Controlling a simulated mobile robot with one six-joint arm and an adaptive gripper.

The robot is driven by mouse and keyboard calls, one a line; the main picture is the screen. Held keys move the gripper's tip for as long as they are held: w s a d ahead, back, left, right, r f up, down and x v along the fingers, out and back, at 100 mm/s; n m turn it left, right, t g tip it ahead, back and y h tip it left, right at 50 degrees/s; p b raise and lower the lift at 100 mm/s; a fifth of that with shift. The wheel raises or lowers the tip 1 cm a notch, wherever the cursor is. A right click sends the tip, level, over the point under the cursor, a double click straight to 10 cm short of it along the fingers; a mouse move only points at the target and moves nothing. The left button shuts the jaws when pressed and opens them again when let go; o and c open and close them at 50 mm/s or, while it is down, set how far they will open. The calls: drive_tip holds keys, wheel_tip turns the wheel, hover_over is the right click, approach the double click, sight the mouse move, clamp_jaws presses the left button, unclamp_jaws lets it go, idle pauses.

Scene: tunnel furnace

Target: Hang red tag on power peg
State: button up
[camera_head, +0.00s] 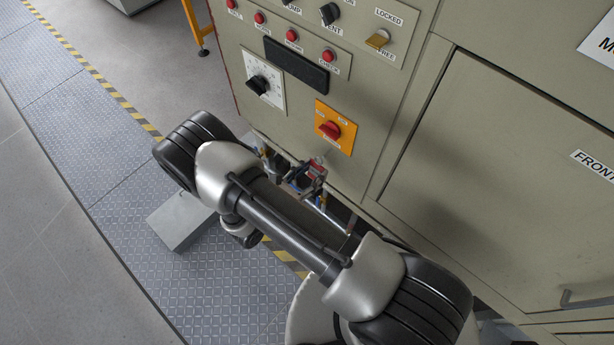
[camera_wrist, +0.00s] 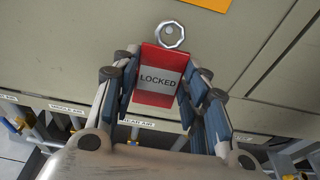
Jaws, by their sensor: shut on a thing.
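The red tag (camera_wrist: 172,60) carries a white band reading "LOCKED" and has a metal ring (camera_wrist: 172,36) at its top. My gripper (camera_wrist: 160,92) is shut on the tag's sides, with the ring pointing up toward the cabinet face. In the head view the tag (camera_head: 317,168) is a small red patch at my gripper (camera_head: 308,180), below the orange plate (camera_head: 347,142) with the red rotary power switch (camera_head: 330,130). The plate's lower edge also shows in the wrist view (camera_wrist: 213,4). I cannot make out the peg or tell whether the ring is around it.
The beige cabinet (camera_head: 285,110) has buttons, a dial (camera_head: 258,85) and a LOCKED/FREE switch (camera_head: 378,38) higher up. Labelled pipes and blue-handled valves (camera_wrist: 22,124) run below its edge. A grey box (camera_head: 180,222) stands on the floor plates at left.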

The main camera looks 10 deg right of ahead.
sight(316, 170)
drive_tip(key=shift+r+x, duration=0.2)
drive_tip(key=shift+x, duration=1.35)
drive_tip(key=shift+w+d+f+b, duration=0.35)
drive_tip(key=shift+d+f+b, duration=0.15)
drive_tip(key=shift+d, duration=0.05)
drive_tip(key=shift+c, duration=0.4)
drive_tip(key=o, duration=1)
drive_tip(key=shift+a, duration=0.1)
